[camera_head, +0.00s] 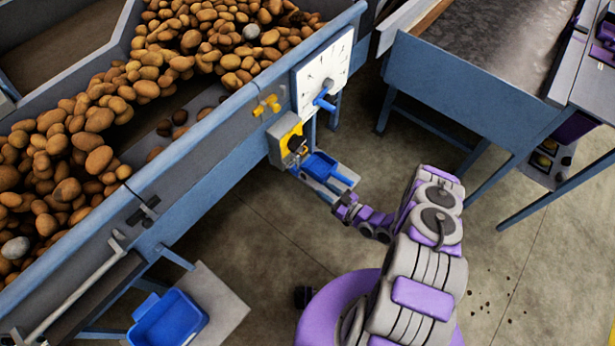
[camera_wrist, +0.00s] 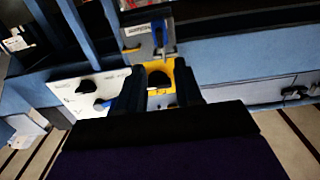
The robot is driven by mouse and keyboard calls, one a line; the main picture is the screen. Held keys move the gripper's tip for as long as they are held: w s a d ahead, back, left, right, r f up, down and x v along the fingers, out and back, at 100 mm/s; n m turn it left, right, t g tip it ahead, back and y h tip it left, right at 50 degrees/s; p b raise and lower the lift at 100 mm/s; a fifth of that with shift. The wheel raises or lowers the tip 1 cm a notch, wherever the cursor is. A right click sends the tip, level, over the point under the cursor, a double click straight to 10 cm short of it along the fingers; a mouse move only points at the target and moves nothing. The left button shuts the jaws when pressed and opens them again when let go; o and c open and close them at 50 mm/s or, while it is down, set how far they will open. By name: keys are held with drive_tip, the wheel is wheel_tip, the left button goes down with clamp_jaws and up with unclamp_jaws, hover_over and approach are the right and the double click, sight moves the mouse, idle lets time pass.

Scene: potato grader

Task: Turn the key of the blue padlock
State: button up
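My gripper (camera_wrist: 160,88) shows in the wrist view as two dark fingers, spread apart. A yellow plate (camera_wrist: 160,67) with a rounded cut-out shows between and beyond the fingers; I cannot tell whether they touch it. Just above it, a narrow blue part (camera_wrist: 164,46) stands on a grey labelled box (camera_wrist: 138,37). I cannot tell whether this blue part is the padlock or its key. In the head view the yellow plate (camera_head: 286,128) is on the side of the blue machine, with dark parts in front of it. No padlock or key can be clearly made out there.
A white dial panel (camera_head: 334,62) with a blue handle (camera_head: 323,101) and a yellow valve handle (camera_head: 267,105) are nearby on the machine. Potatoes (camera_head: 205,40) fill the hopper.

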sight(302, 175)
drive_tip(key=b+x, duration=0.1)
drive_tip(key=x, duration=0.8)
clamp_jaws()
